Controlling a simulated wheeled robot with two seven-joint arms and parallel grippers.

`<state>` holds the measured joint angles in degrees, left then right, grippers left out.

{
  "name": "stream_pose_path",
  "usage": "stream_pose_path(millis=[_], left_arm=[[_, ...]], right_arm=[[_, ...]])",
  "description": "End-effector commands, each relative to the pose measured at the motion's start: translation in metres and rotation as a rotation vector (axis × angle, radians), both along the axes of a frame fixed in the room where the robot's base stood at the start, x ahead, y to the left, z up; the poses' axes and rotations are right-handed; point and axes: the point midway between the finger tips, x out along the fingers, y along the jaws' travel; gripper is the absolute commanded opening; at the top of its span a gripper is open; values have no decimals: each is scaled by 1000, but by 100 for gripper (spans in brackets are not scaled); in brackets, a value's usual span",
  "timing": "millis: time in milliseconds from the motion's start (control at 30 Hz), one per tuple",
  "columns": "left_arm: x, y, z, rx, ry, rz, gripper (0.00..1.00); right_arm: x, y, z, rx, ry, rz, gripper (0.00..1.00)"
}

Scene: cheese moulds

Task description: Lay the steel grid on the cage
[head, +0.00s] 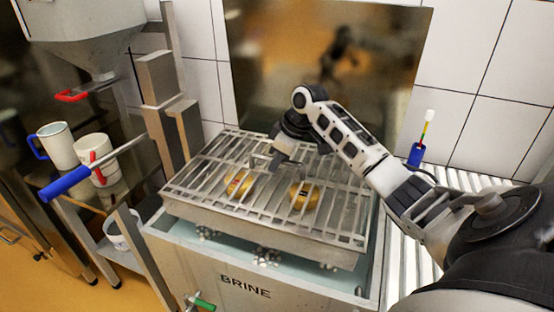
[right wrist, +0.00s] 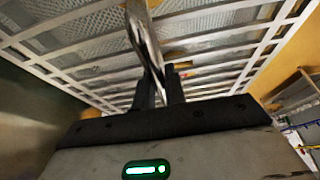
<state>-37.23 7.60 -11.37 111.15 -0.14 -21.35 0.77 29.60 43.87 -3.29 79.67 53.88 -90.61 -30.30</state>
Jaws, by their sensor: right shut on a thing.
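The steel grid (head: 330,218), a flat frame of parallel bars, lies roughly level across the top of the cage (head: 255,224) over the brine tank. Yellow cheeses (head: 304,195) show through its bars. I cannot tell whether the grid rests on the cage all round or hangs slightly above it. My right gripper (head: 277,160) is over the middle of the grid, shut on an upright metal piece of it. In the right wrist view, this piece (right wrist: 146,35) runs between the fingers, with the grid bars behind. My left gripper is not in view.
The brine tank (head: 185,260) has a green-handled tap (head: 204,304) in front. At left stand a hopper (head: 85,30), white pots (head: 92,150) and a blue-ended lever (head: 65,184). A blue holder with a brush (head: 416,154) stands at right by the tiled wall.

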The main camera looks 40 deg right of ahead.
Motion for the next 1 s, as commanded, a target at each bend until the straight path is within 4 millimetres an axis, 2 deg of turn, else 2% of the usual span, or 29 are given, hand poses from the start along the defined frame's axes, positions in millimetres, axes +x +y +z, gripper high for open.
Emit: stream_pose_path(millis=[167,200,267,533,667,767,1000], left_arm=[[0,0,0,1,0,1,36],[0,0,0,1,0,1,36],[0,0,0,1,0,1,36],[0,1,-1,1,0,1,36],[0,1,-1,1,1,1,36],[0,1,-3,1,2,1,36],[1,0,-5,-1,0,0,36]], right_arm=[[2,0,1,0,-10,-1,0],[2,0,2,-1,-10,0,23],[1,0,1,0,-9,0,38],[-1,1,-5,0,7,0,38],[-3,-1,3,-2,0,1,38],[-7,-5,17,-3,-3,1,38],[-26,-15,71,-5,-7,-1,38]])
